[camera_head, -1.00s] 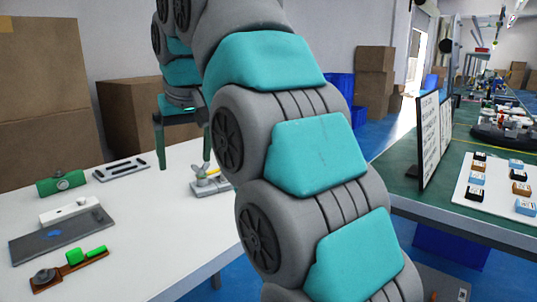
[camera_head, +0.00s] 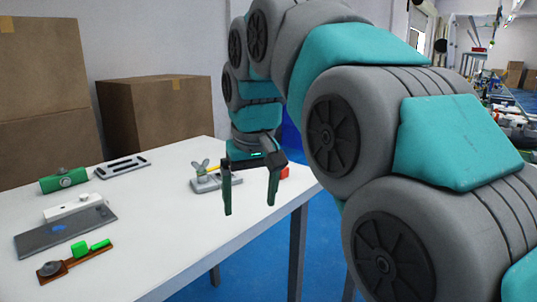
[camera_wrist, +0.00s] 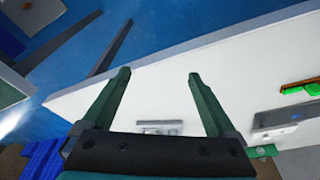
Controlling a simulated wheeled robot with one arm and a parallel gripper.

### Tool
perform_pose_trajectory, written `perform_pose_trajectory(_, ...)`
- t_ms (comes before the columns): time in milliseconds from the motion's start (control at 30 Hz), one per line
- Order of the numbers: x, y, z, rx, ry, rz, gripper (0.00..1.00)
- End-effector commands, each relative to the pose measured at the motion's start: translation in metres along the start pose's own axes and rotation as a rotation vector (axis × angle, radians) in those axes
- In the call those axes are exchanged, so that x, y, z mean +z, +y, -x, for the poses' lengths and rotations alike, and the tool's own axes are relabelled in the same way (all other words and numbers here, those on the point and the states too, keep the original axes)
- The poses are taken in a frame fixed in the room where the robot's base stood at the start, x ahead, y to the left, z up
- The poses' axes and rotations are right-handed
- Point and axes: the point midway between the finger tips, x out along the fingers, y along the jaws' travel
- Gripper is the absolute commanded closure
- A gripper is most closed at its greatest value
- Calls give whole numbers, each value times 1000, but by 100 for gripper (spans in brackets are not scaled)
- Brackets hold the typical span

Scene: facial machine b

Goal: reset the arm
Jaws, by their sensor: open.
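My gripper (camera_head: 250,195) is open, with its two green fingers apart and nothing between them. In the head view it hangs in front of the small grey clamp-like device (camera_head: 205,178), above the right part of the white table (camera_head: 165,235). My teal and grey arm fills the right side of that view. In the wrist view the fingers (camera_wrist: 155,95) spread over the white table top (camera_wrist: 225,70), with a grey piece (camera_wrist: 160,127) seen between and below them. A red thing (camera_head: 284,172) shows partly behind the right finger.
On the table's left lie a green block device (camera_head: 63,180), a slotted grey plate (camera_head: 123,167), a white bar (camera_head: 73,208), a dark grey plate (camera_head: 65,236) and a brown holder with green pieces (camera_head: 75,262). Cardboard boxes (camera_head: 158,115) stand behind. The table's middle front is clear.

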Motion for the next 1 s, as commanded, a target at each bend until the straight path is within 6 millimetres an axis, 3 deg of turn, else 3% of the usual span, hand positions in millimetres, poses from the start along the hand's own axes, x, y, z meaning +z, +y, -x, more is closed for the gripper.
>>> perform_pose_trajectory(200, 73, 42, -36, 17, -91, -88, 7)
perform_pose_trajectory(500, 189, 75, -91, 23, -213, -206, 7)
perform_pose_trajectory(800, 314, 76, -144, 12, -324, -322, 7)
perform_pose_trajectory(900, 345, 72, -156, 7, -351, -349, 7)
perform_pose_trajectory(1000, 364, 69, -165, 4, -367, -366, 7)
